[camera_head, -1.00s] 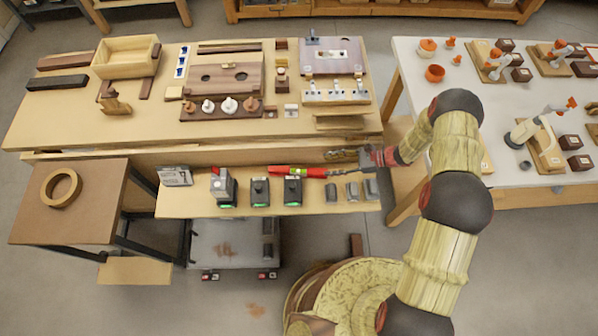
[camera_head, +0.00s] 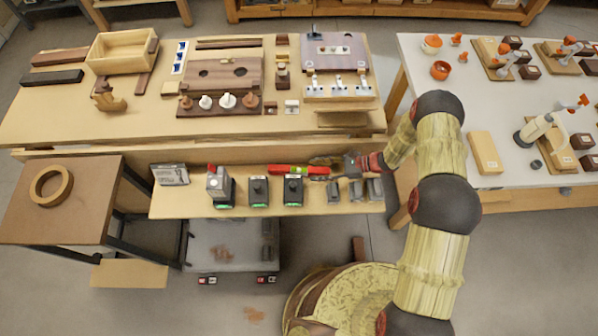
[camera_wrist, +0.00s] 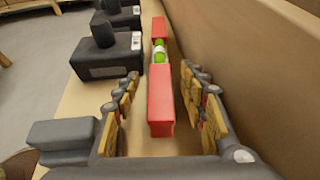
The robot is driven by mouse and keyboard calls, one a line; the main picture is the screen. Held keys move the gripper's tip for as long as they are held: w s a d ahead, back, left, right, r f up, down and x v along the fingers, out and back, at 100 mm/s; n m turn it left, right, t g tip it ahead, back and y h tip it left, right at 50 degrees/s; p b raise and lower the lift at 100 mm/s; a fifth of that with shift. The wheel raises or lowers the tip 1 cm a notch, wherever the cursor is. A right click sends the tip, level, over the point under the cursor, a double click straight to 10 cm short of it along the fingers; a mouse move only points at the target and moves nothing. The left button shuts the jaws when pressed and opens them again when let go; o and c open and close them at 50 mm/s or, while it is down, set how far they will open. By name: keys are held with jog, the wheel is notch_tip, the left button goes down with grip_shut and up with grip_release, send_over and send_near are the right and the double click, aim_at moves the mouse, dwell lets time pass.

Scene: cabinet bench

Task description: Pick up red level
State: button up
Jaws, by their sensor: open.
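The red level (camera_head: 300,170), a red bar with a yellow-green vial in its middle, lies on the narrow front shelf behind the row of dark devices. In the wrist view the red level (camera_wrist: 161,98) runs lengthwise away from me, its near end close to the gap between my fingers. My gripper (camera_head: 335,163) is at the right end of the level, reaching in from the right. In the wrist view my gripper (camera_wrist: 160,100) is open, one finger on each side of the level's near end. I cannot tell whether either finger touches it.
Dark charger-like devices (camera_head: 258,190) with green lights stand in front of the level. Several small grey blocks (camera_head: 355,190) sit to the right. A wooden wall (camera_wrist: 240,60) rises close along the level's right side in the wrist view. A grey label stand (camera_head: 170,174) is far left.

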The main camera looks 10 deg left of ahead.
jog(key=shift+x, duration=1.05)
jog(key=c, duration=0.3)
jog(key=c, duration=0.8)
